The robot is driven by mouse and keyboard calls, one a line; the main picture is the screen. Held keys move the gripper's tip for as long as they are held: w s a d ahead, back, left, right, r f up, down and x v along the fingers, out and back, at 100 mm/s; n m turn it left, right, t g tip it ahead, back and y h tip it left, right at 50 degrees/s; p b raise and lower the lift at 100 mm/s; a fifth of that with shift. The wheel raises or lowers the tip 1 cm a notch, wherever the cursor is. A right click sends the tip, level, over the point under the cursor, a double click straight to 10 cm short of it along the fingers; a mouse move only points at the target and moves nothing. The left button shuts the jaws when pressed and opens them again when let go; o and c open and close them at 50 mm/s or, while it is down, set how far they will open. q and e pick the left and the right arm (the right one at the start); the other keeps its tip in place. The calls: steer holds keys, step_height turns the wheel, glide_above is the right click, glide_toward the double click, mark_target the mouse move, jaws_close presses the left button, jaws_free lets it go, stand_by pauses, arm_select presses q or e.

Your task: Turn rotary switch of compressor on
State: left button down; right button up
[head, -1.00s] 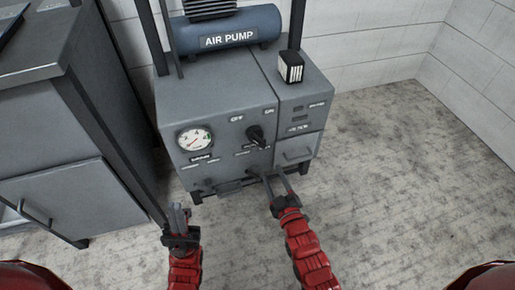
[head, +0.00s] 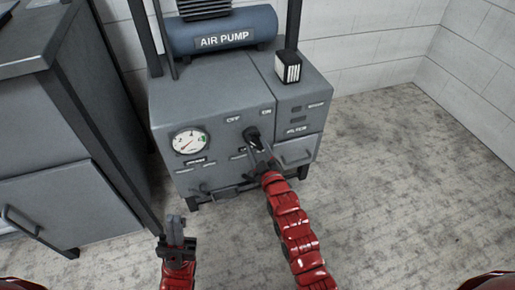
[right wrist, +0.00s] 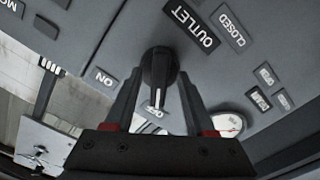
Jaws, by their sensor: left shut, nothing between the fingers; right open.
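The compressor (head: 215,105) is a grey cabinet under a blue tank labelled AIR PUMP. Its black rotary switch (head: 251,133) is on the front panel, below the OFF and ON labels. In the right wrist view the switch (right wrist: 158,70) stands between my right gripper's fingers, and the white mark on it points at the OFF label (right wrist: 154,113). My right gripper (head: 260,150) is open, one finger on each side of the switch; contact cannot be told. My left gripper (head: 174,228) is shut and empty, low in front of the cabinet.
A round pressure gauge (head: 189,140) is left of the switch. A small black and white box (head: 288,69) stands on the cabinet top. A grey cabinet (head: 60,150) stands at the left. The floor (head: 410,170) at the right is clear.

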steer(key=shift+c, duration=0.3)
jaws_close()
steer(key=shift+r+m+p, duration=0.1)
steer(key=shift+m+p, duration=0.2)
steer(key=shift+m, duration=0.1)
steer(key=shift+m+p, duration=0.5)
steer(key=shift+m, duration=0.5)
steer(key=m, duration=0.2)
steer(key=shift+m, duration=0.4)
steer(key=m, duration=0.3)
steer(key=shift+m, duration=0.3)
steer(key=m+b, duration=0.1)
steer(key=m, duration=0.3)
steer(key=shift+a+m, duration=0.15)
steer(key=shift+m, duration=0.15)
